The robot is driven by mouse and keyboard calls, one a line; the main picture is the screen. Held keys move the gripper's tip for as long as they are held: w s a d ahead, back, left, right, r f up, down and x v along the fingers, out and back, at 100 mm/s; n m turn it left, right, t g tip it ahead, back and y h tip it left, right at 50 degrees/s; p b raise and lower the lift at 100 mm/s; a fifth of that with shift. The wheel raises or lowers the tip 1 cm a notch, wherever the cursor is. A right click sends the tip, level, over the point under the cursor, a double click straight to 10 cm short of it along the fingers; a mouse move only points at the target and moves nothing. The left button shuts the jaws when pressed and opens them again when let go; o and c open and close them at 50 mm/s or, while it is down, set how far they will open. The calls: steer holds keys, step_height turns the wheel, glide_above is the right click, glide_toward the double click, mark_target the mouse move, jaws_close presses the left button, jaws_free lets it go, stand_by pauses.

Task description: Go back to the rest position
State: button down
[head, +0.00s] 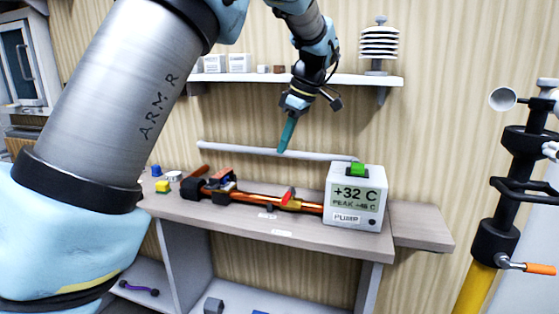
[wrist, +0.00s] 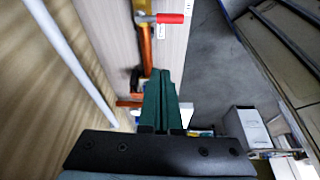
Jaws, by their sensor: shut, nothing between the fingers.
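My gripper (head: 287,135) hangs above the back part of the workbench (head: 400,222), apart from everything below it. Its teal fingers are shut together with nothing between them, and they also show in the wrist view (wrist: 164,98). Under it lies a copper pipe assembly (head: 255,198) with a red lever handle (head: 288,195). The red handle also shows at the top of the wrist view (wrist: 170,18). At the pipe's right end stands a white pump box (head: 342,201) reading +32 C, with a green block (head: 357,169) on top.
A pale horizontal pipe (head: 270,152) runs along the wall behind the bench. A wall shelf (head: 340,79) with small boxes and a white louvred sensor shield (head: 379,45) is above. A yellow and black post (head: 492,235) stands at right. Small coloured parts lie at the bench's left.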

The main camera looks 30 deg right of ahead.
steer(key=w+a+f+m+g+h, duration=0.15)
steer(key=a+f, duration=0.25)
steer(key=a, duration=0.6)
steer(key=w+a+f+m, duration=0.2)
steer(key=a+f+m, duration=0.1)
steer(key=a, duration=0.8)
steer(key=s+a+f+m, duration=0.2)
steer(key=s+a, duration=0.3)
steer(key=a, duration=0.3)
steer(key=s+a+f+m+h, duration=0.1)
steer(key=s+a+f+m, duration=0.1)
steer(key=s+a+f, duration=0.3)
steer(key=s+a, duration=0.1)
steer(key=a, duration=0.3)
steer(key=shift+m, duration=0.35)
steer(key=shift+s+a+f, duration=0.1)
